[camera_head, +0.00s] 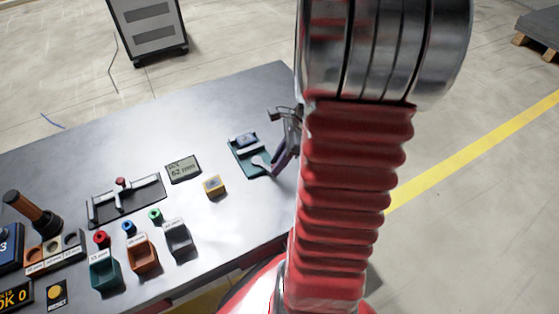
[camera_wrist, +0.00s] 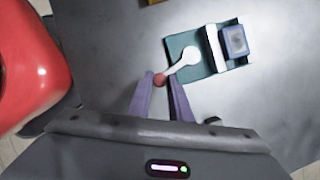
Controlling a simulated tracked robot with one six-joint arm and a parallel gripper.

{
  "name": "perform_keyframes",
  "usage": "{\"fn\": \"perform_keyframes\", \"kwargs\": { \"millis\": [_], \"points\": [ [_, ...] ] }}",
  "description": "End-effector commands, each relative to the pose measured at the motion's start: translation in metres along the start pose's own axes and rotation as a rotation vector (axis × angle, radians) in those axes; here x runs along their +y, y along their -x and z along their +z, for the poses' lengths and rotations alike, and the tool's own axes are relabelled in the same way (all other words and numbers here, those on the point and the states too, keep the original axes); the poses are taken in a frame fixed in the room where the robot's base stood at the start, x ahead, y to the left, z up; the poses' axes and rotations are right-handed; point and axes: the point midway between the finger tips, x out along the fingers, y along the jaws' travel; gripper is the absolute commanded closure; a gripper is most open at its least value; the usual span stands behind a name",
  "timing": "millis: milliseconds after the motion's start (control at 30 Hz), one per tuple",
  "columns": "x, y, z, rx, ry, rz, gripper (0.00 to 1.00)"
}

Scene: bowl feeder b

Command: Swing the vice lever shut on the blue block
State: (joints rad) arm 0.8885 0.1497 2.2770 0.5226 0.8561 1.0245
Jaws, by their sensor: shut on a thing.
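The vice has a teal base (camera_wrist: 188,44) and a pale upright jaw (camera_wrist: 214,48). The blue block (camera_wrist: 235,40) sits on the vice beside this jaw; I cannot tell if they touch. The white lever (camera_wrist: 185,58) points down-left from the base and ends in a red knob (camera_wrist: 160,79). My gripper (camera_wrist: 161,82) has its two purple fingers shut on this knob. In the head view the vice (camera_head: 241,160) stands near the table's right edge, with the blue block (camera_head: 245,139) on it and my gripper (camera_head: 280,160) at its right, partly behind my arm.
Several small bins, including an orange one (camera_head: 143,255), stand at the front left.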

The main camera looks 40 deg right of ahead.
Motion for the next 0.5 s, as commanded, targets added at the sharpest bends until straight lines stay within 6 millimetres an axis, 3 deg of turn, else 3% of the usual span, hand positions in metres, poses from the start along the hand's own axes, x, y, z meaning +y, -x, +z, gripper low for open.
{"fn": "perform_keyframes", "kwargs": {
  "millis": [433, 467, 500],
  "points": [
    [0.0061, -0.0023, 0.0045, -0.002, -0.070, -0.024, 1.00],
    [0.0062, -0.0023, 0.0046, -0.002, -0.070, -0.024, 0.81],
    [0.0063, -0.0024, 0.0047, -0.002, -0.070, -0.023, 0.78]
  ]
}}
